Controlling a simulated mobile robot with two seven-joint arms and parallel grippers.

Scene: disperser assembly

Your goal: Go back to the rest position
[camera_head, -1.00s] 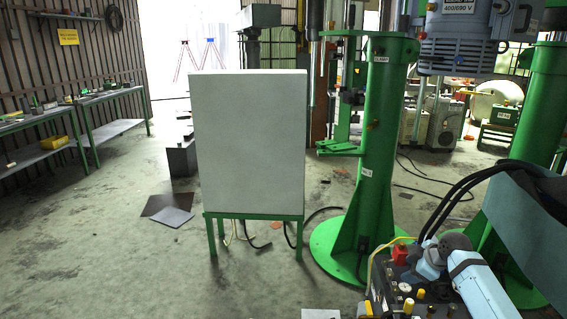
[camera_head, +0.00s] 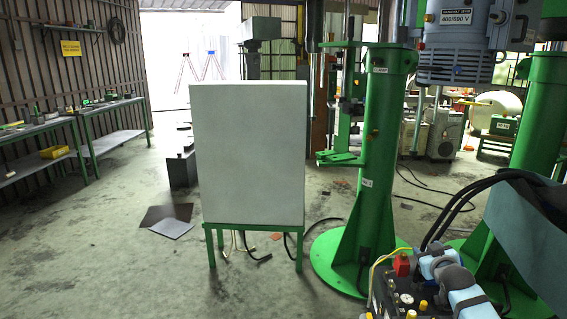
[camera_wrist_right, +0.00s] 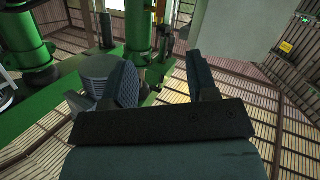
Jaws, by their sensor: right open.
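My right gripper (camera_wrist_right: 160,85) shows in the right wrist view with its two dark fingers spread apart and nothing between them. In the head view, pale blue and grey parts of my right arm (camera_head: 440,265) are at the lower right, in front of a control box with knobs (camera_head: 405,290); its fingers cannot be made out there. My left gripper is not in view.
A pale panel on a green stand (camera_head: 248,155) stands in the middle. Green machine columns (camera_head: 378,150) and a grey motor (camera_head: 455,45) are to its right. Workbenches (camera_head: 110,105) line the left wall. The floor at front left (camera_head: 100,260) is clear.

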